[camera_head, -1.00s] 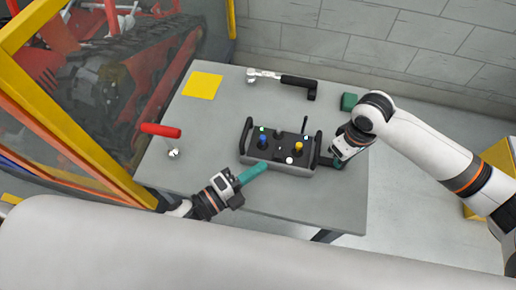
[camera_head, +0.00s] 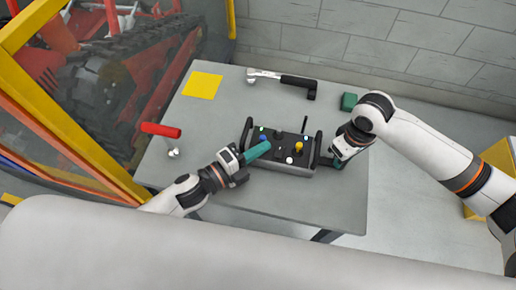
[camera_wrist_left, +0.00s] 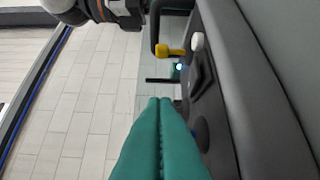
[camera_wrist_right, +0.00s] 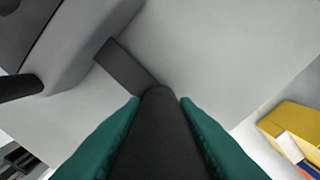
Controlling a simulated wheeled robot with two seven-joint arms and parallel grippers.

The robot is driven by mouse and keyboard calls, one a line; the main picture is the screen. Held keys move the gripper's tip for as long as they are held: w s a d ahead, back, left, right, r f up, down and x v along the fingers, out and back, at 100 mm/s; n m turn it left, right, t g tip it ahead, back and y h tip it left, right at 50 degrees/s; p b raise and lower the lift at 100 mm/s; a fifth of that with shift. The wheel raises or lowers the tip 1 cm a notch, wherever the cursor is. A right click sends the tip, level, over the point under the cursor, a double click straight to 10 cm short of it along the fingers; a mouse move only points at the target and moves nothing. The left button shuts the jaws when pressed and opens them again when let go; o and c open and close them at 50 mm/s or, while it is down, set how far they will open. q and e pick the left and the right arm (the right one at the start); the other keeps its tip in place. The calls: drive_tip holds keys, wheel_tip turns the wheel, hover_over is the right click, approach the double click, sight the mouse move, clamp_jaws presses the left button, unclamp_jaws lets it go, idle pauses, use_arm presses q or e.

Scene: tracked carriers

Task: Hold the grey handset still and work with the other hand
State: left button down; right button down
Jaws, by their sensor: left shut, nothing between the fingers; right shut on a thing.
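The grey handset (camera_head: 285,168) lies on the table, with a black top face, side handles, knobs and a short aerial. Its yellow joystick (camera_head: 298,147) shows in the head view and in the left wrist view (camera_wrist_left: 172,51). My right gripper (camera_head: 328,161) is shut on the handset's right handle; the dark bar of the handle (camera_wrist_right: 155,120) sits between its green fingers in the right wrist view. My left gripper (camera_head: 268,146) is shut and empty, its green fingertips over the left part of the handset, hiding most of the blue joystick. Whether the tips touch it I cannot tell.
On the grey table (camera_head: 225,120) lie a yellow sheet (camera_head: 202,85), a ratchet wrench (camera_head: 283,79), a green block (camera_head: 348,101) and a red-handled tool (camera_head: 161,130). A yellow-framed enclosure stands at left. The table's front part is clear.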

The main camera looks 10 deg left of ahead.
use_arm(q)
drive_tip(key=shift+w+r+g, duration=0.15)
drive_tip(key=shift+r+g, duration=0.1)
drive_tip(key=shift+g, duration=0.05)
drive_tip(key=shift+w+a+f+n+g+y, duration=0.15)
drive_tip(key=shift+n+g+y, duration=0.15)
drive_tip(key=shift+n+y, duration=0.35)
drive_tip(key=shift+w+r, duration=0.4)
drive_tip(key=shift+w, duration=0.35)
idle(2.1)
drive_tip(key=s+a+r, duration=0.4)
drive_tip(key=s, duration=0.6)
drive_tip(key=shift+a, duration=0.25)
drive_tip(key=shift+f, duration=0.1)
